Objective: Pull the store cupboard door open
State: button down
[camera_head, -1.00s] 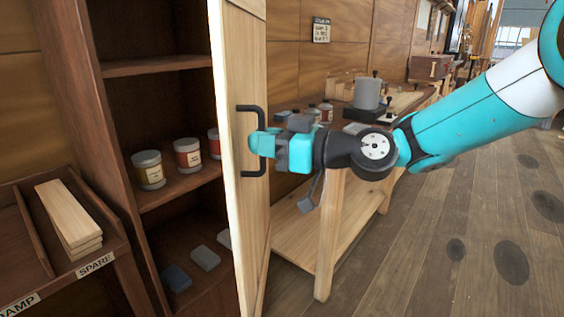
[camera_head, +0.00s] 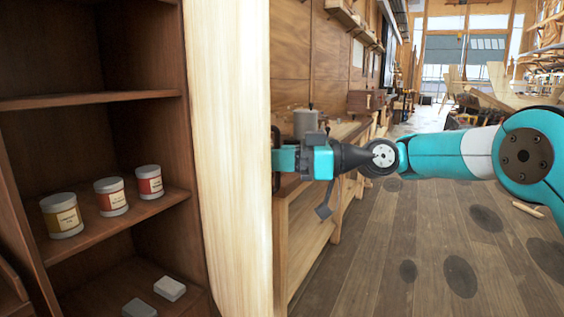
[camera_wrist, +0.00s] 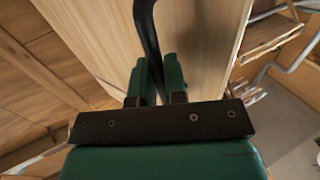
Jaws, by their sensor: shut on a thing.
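The store cupboard door (camera_head: 230,150) is pale wood and stands well open, seen nearly edge-on in the head view. Its outer face also shows in the wrist view (camera_wrist: 208,45). My gripper (camera_head: 284,159) is on the door's right side, shut on the dark bar handle (camera_wrist: 147,30). In the wrist view, its two green fingers close around the bar. In the head view, the handle is mostly hidden by the door edge and my fingers. The cupboard (camera_head: 95,102) is open on the left, showing its shelves.
Several labelled jars (camera_head: 110,196) stand on the middle shelf, with grey blocks (camera_head: 170,288) below. A workbench (camera_head: 312,235) with a grey pot (camera_head: 305,124) stands behind the door. The wooden floor (camera_head: 400,250) at right is mostly clear, with dark round patches.

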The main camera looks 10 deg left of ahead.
jog(key=shift+w+d+r, duration=0.15)
jog(key=shift+w, duration=0.25)
jog(key=c, duration=1.2)
grip_release()
jog(key=shift+g, duration=0.3)
